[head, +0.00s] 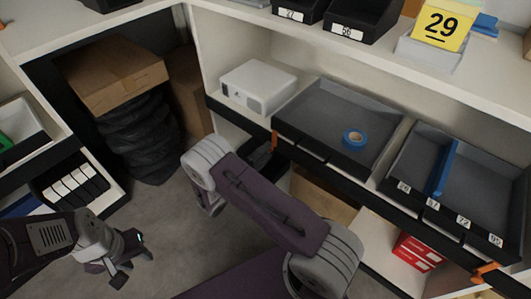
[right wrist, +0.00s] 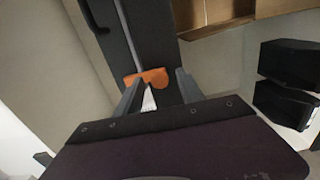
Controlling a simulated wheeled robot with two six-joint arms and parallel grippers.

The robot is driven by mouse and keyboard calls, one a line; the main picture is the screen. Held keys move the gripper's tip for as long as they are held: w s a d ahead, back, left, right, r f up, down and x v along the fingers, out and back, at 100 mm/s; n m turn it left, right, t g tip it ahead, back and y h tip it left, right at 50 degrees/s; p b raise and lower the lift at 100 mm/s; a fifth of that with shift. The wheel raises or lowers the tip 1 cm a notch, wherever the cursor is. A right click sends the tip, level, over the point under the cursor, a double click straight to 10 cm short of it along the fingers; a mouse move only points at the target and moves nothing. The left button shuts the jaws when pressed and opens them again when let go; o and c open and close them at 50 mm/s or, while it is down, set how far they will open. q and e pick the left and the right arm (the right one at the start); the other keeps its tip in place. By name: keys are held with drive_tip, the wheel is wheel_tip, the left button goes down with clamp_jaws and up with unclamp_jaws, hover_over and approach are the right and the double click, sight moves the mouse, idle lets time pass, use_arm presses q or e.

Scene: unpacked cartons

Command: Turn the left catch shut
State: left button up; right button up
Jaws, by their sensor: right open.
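The left catch (head: 274,141) is a small orange piece standing upright at the dark front rail, by the left corner of the grey tray (head: 330,120). In the right wrist view the orange catch (right wrist: 148,77) shows between and just beyond the fingertips of my right gripper (right wrist: 157,82). Those fingers are apart, one on each side; I cannot tell whether either touches it. My left gripper (head: 130,266) is open and empty, low over the floor at the left.
A second orange catch (head: 485,271) sits at the right end of the rail. A blue tape roll (head: 353,139) lies in the tray, and a white box (head: 258,87) stands left of it. A divided tray (head: 470,190) is at the right. The floor at lower left is clear.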

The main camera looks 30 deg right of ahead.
drive_tip(key=p+v, duration=0.2)
drive_tip(key=v, duration=0.6)
drive_tip(key=shift+s+a+p, duration=0.2)
drive_tip(key=shift+a+p, duration=0.15)
drive_tip(key=shift+p, duration=0.05)
